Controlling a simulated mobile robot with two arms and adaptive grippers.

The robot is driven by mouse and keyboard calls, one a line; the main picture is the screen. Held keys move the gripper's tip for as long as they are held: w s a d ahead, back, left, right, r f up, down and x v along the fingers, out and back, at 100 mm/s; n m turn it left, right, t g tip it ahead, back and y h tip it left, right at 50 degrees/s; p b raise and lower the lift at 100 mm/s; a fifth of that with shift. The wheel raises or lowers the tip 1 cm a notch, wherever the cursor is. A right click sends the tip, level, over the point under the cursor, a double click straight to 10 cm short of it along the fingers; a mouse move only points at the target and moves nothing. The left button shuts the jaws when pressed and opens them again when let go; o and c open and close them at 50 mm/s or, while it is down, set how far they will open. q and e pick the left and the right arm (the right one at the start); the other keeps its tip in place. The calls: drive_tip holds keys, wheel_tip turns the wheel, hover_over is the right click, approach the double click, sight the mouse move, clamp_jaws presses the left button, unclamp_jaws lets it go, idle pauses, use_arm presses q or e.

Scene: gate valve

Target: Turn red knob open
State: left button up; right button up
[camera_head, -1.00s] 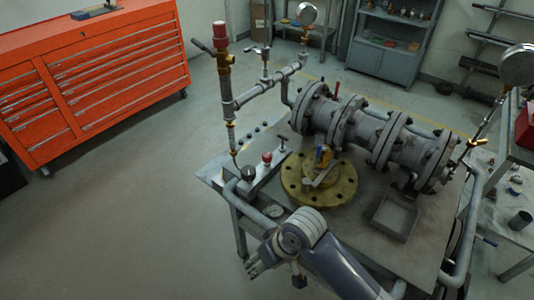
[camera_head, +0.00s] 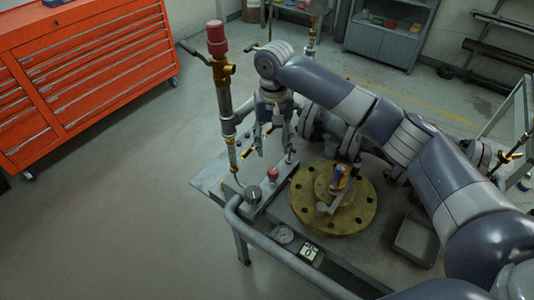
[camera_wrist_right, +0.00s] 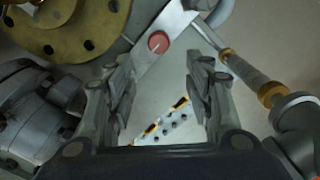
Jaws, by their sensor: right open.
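A small red knob (camera_head: 272,174) stands on the grey manifold plate (camera_head: 262,194) at the left of the bench. My right gripper (camera_head: 270,148) hangs just beyond and above it in the head view, fingers downward, open and empty. In the right wrist view, the red knob (camera_wrist_right: 158,42) lies past the open fingers (camera_wrist_right: 160,80), near the top centre, not between them and not visibly touched. My left gripper does not show.
A vertical pipe (camera_head: 226,105) with a red cap (camera_head: 217,37) stands left of the gripper. A brass flange (camera_head: 352,217) lies right of the plate. A bench rail (camera_head: 300,266) runs along the near side. My right arm covers much of the flanged pipe.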

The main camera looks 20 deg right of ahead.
sight(273, 171)
drive_tip(key=shift+s+f+p, duration=0.3)
drive_tip(key=shift+s+f, duration=0.55)
drive_tip(key=shift+f, duration=0.2)
wheel_tip(273, 171, down, 3)
drive_tip(key=shift+f, duration=0.1)
drive_tip(key=f, duration=0.3)
drive_tip(key=shift+w+p, duration=0.25)
drive_tip(key=shift+p, duration=0.1)
drive_tip(key=shift+f, duration=0.85)
drive_tip(key=shift+c, duration=0.3)
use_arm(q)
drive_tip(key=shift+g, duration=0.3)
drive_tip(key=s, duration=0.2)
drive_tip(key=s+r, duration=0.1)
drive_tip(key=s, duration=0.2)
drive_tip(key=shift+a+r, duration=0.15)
use_arm(e)
drive_tip(key=c, duration=1)
